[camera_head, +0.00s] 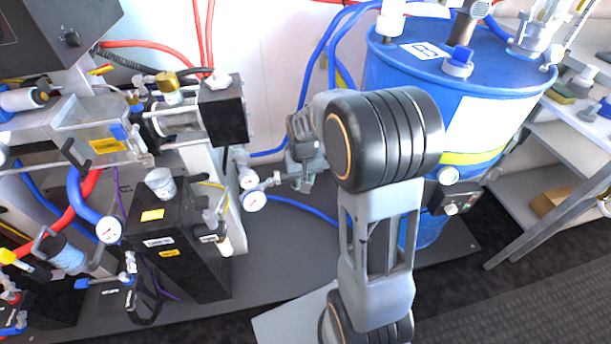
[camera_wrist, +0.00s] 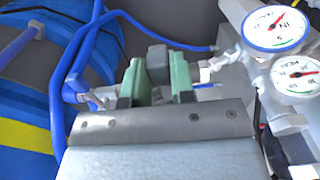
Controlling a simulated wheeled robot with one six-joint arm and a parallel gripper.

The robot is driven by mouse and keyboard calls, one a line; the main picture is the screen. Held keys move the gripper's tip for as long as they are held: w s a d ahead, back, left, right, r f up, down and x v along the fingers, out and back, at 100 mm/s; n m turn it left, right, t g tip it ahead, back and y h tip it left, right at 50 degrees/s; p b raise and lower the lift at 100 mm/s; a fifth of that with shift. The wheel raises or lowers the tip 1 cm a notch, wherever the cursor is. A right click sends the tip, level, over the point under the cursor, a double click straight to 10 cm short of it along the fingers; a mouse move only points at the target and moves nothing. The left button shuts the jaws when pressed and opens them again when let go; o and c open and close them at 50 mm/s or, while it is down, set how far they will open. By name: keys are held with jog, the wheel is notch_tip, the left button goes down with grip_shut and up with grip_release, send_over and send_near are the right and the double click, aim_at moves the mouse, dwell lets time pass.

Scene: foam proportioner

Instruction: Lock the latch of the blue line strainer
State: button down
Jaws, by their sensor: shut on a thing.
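My gripper (camera_wrist: 157,78) shows in the wrist view with its two green fingers closed on a dark grey block (camera_wrist: 157,62). The block stands upright between the fingers. I cannot tell for certain whether it is the strainer's latch. A blue fitting with a silver end (camera_wrist: 76,92) is just left of the fingers, and a blue hose passes behind them. In the head view my gripper (camera_head: 303,178) is left of my wrist, near a small fitting with gauges (camera_head: 255,201). The strainer body is mostly hidden by my gripper and wrist.
Two round gauges (camera_wrist: 276,27) are close on the right in the wrist view. A large blue drum (camera_head: 390,70) stands behind my arm. A black pump unit (camera_head: 185,240) with hoses stands on the left. Grey floor plate (camera_head: 290,235) lies clear below the gripper.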

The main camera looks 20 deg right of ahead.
jog(key=shift+a, duration=0.1)
dwell(0.5)
jog(key=c, duration=1)
grip_release()
jog(key=shift+o, duration=0.2)
notch_tip(320, 180, up, 14)
jog(key=p, duration=0.3)
jog(key=shift+p, duration=0.35)
jog(key=shift+f, duration=0.1)
